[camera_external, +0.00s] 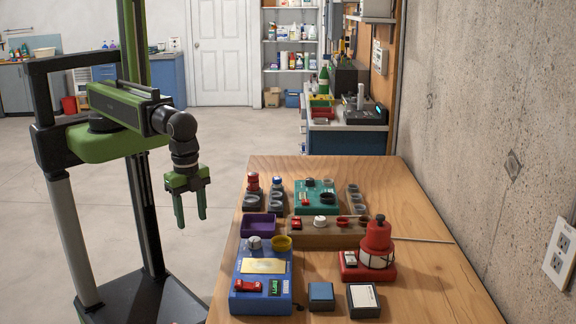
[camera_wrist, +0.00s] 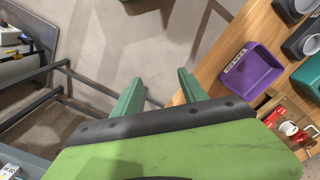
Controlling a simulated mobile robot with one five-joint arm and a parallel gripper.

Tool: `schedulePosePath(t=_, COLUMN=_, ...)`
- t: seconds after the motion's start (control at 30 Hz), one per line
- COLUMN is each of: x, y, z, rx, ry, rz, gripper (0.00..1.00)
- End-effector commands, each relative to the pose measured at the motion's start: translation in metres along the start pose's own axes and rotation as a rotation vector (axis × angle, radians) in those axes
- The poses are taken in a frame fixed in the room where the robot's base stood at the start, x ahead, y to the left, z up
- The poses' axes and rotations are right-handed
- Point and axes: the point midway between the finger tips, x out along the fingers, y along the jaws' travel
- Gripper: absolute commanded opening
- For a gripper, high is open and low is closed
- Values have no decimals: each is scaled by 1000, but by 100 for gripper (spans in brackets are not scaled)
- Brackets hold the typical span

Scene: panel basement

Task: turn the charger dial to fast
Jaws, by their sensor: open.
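Several devices with knobs stand on the wooden table (camera_external: 430,275); I cannot tell by label which one is the charger. A blue box (camera_external: 240,290) at the front left has a grey knob (camera_external: 254,243), a yellow panel, a red switch and a small green-lit display. A brown strip (camera_external: 345,238) in the middle has a white knob (camera_external: 320,221). A teal box (camera_external: 304,208) behind it carries dark round parts. My gripper (camera_external: 191,220) hangs open and empty, left of the table, apart from every device. Its fingers (camera_wrist: 160,76) also show in the wrist view.
A purple tray (camera_external: 259,226) lies near the left table edge; it also shows in the wrist view (camera_wrist: 262,72). A red beacon (camera_external: 376,243) stands at the right. Two small boxes (camera_external: 321,296) lie in front. A concrete wall (camera_external: 470,130) bounds the right side.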

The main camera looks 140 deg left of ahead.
Motion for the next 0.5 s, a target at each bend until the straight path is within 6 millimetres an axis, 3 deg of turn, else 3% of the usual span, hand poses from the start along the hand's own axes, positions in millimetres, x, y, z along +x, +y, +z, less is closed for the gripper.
schedulePosePath(t=0.17, x=0, y=0, z=-1, rx=-82, ry=0, rz=0, gripper=50)
schedulePosePath(t=0.2, x=0, y=0, z=-9, rx=-139, ry=0, rz=0, gripper=50)
schedulePosePath(t=0.27, x=-2, y=0, z=-32, rx=-242, ry=0, rz=0, gripper=50)
schedulePosePath(t=0.33, x=-18, y=-4, z=-59, rx=-359, ry=0, rz=0, gripper=50)
schedulePosePath(t=0.5, x=-80, y=-28, z=-127, rx=-599, ry=0, rz=0, gripper=50)
